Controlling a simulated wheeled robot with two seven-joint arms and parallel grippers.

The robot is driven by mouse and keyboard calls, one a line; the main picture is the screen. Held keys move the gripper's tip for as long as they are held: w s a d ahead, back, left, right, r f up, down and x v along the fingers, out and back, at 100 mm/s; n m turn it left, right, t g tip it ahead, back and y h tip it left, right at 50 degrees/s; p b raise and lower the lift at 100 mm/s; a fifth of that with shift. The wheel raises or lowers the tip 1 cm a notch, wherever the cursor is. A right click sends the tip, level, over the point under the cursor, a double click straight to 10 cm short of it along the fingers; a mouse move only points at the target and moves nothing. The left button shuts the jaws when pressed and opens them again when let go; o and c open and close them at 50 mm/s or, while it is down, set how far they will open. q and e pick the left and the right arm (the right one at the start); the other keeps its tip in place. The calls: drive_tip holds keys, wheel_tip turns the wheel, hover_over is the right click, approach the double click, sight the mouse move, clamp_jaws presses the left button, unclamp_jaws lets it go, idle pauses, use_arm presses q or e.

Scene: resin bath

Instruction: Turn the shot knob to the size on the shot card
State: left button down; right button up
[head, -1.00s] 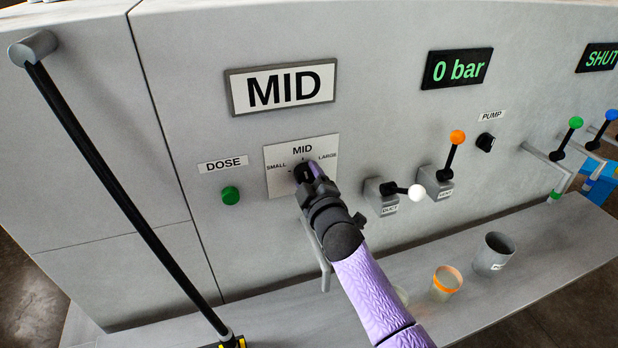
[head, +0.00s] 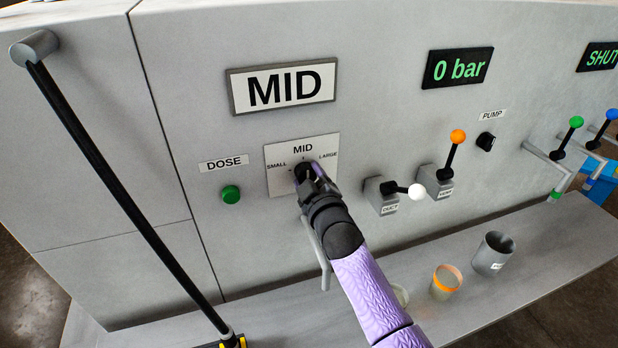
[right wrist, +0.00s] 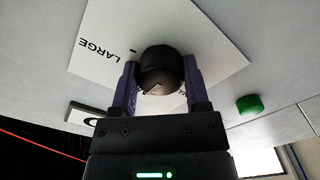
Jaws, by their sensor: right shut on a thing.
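The shot card (head: 281,87) reads MID in large letters on the machine's front panel. Below it is the white dial plate (head: 280,156) marked SMALL, MID and LARGE. My right gripper (head: 306,177) is at the dial and is shut on the dark round shot knob. In the right wrist view the knob (right wrist: 161,70) sits between the two fingers, against the plate (right wrist: 205,45). In the head view the gripper covers most of the knob, and I cannot tell for sure which mark it points to. My left gripper is not in view.
A green DOSE button (head: 230,194) is left of the dial. Levers with white (head: 416,191) and orange (head: 458,136) balls stand to the right, below a "0 bar" display (head: 457,68). An orange-rimmed cup (head: 446,282) and a grey cup (head: 493,253) stand on the ledge.

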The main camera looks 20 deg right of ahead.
drive_tip(key=o, duration=1.3)
drive_tip(key=shift+s, duration=0.1)
drive_tip(key=s, duration=0.9)
drive_tip(key=shift+s+d, duration=0.15)
drive_tip(key=shift+s, duration=0.25)
